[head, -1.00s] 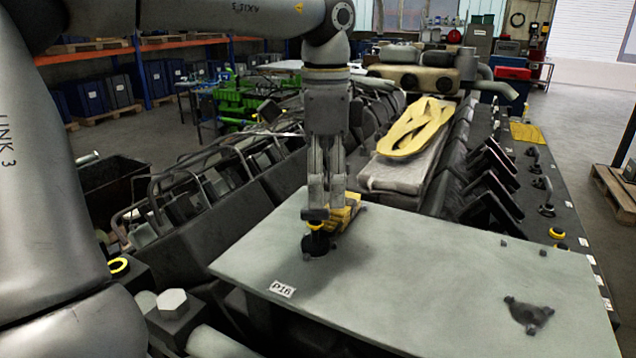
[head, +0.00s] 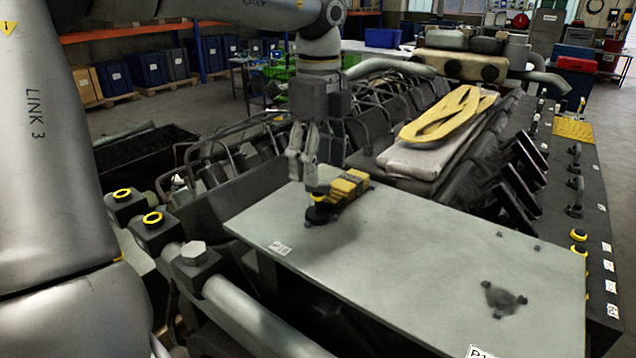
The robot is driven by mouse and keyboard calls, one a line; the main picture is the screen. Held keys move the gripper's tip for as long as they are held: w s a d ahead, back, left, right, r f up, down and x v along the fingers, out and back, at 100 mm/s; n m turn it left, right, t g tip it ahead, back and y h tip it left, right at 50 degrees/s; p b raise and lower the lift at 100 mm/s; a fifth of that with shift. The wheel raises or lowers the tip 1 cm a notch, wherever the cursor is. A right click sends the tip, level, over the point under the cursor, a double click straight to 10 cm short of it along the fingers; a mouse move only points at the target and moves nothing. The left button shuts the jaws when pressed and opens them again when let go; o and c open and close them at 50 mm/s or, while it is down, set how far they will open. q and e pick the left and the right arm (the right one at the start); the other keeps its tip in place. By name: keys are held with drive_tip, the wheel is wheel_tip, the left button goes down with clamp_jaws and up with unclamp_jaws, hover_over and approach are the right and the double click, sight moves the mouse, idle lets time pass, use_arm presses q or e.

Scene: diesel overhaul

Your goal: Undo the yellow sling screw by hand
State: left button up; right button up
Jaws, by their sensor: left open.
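A black round screw (head: 320,214) with a yellow band around its neck stands on the grey plate (head: 420,240), near the plate's far left corner. A yellow and dark piece (head: 350,184) lies against it on the right; I cannot tell whether the two are joined. My left gripper (head: 312,180) points down just above and slightly left of the screw. Its fingers are open with nothing clearly held. Whether a fingertip touches the screw's top I cannot tell. My right gripper does not show.
A folded yellow sling (head: 445,115) lies on a pale pad (head: 415,158) behind the plate. Dark hoses and frames crowd the left. Yellow-ringed fittings (head: 152,218) and a thick grey pipe (head: 255,315) lie in front. The plate's middle is mostly clear.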

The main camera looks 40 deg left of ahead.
use_arm(q)
drive_tip(key=shift+m, duration=2.9)
drive_tip(key=m+p, duration=0.1)
drive_tip(key=m, duration=0.1)
drive_tip(key=shift+r+m+p, duration=0.15)
drive_tip(key=shift+m+p, duration=0.15)
drive_tip(key=shift+m, duration=0.1)
drive_tip(key=m+p, duration=0.2)
drive_tip(key=m, duration=0.2)
drive_tip(key=m+p, duration=0.5)
drive_tip(key=m, duration=0.3)
drive_tip(key=shift+r+m, duration=0.1)
drive_tip(key=shift+m, duration=0.3)
drive_tip(key=shift+f+m, duration=0.25)
drive_tip(key=shift+m, duration=0.35)
drive_tip(key=m, duration=0.7)
drive_tip(key=shift+p, duration=0.35)
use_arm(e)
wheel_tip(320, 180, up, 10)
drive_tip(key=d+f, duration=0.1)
use_arm(q)
drive_tip(key=shift+m, duration=0.4)
wheel_tip(320, 180, down, 5)
drive_tip(key=b, duration=0.4)
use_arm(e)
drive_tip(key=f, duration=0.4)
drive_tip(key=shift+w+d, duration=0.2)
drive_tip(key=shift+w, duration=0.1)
